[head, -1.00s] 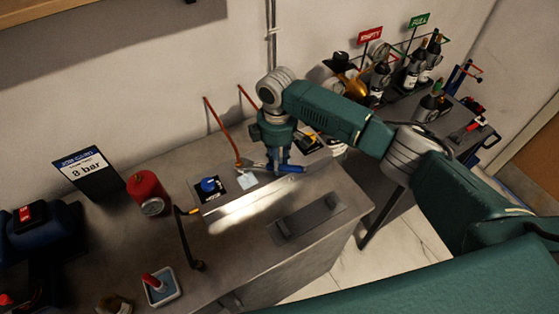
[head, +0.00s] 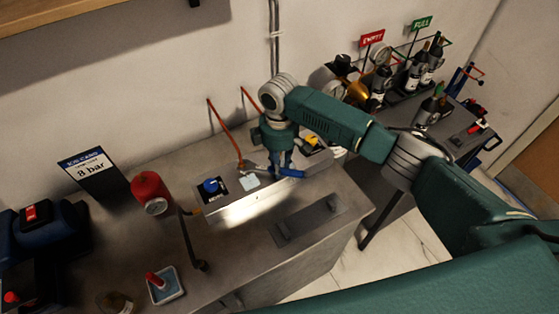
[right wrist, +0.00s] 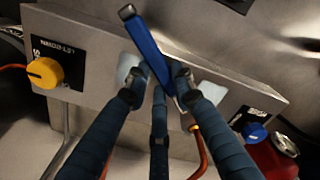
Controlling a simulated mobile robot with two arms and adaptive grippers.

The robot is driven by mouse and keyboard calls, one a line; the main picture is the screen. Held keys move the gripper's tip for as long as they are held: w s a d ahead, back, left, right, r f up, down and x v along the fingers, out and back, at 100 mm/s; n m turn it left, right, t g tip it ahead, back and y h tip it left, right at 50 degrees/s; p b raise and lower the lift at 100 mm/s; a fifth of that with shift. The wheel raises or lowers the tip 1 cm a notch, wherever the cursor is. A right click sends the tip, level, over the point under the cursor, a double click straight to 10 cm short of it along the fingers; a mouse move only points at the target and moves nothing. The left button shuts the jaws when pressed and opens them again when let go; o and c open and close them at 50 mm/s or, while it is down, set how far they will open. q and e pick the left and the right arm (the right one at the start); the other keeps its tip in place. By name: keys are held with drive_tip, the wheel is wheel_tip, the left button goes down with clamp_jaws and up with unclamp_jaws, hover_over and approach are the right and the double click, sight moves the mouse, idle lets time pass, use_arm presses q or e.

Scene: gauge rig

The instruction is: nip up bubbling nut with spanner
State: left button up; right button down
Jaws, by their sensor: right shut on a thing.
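My right gripper (head: 281,163) is shut on a blue-handled spanner (head: 290,173) over the top of the metal rig box (head: 222,208). In the right wrist view, the spanner's blue handle (right wrist: 146,45) lies slantwise between the gripper's fingers (right wrist: 160,84). The spanner's jaw end points left in the head view, at the foot of a copper pipe (head: 224,130). The nut there is too small and covered to make out. Whether the jaw sits around it or beside it I cannot tell. A pale patch (head: 250,181) lies just in front. My left gripper is not in view.
A blue knob (head: 211,186) and a yellow knob (head: 312,141) sit on the rig box. A red cylinder (head: 148,188), a job card reading 8 bar (head: 88,170) and a small tray (head: 178,288) stand left. Bottles (head: 415,72) stand at the back right.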

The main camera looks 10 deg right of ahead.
sight(295, 174)
drive_tip(key=shift+s+a+m+p, duration=0.4)
drive_tip(key=shift+s+m+p, duration=0.4)
drive_tip(key=shift+p, duration=0.4)
drive_tip(key=shift+s+a+m, duration=0.25)
drive_tip(key=shift+s+m, duration=0.15)
drive_tip(key=shift+m, duration=0.2)
drive_tip(key=shift+w+d+n+b, duration=0.45)
drive_tip(key=shift+w+n, duration=0.35)
drive_tip(key=shift+n, duration=0.1)
drive_tip(key=shift+s+d, duration=0.1)
drive_tip(key=shift+d, duration=0.05)
idle(0.3)
drive_tip(key=shift+s+d+p, duration=0.25)
drive_tip(key=shift+d, duration=0.2)
drive_tip(key=shift+s+d+p, duration=0.2)
drive_tip(key=shift+d, duration=0.25)
drive_tip(key=shift+s+d, duration=0.35)
drive_tip(key=shift+d, duration=0.25)
drive_tip(key=shift+s+d, duration=0.3)
drive_tip(key=shift+d, duration=0.25)
drive_tip(key=shift+r, duration=2.3)
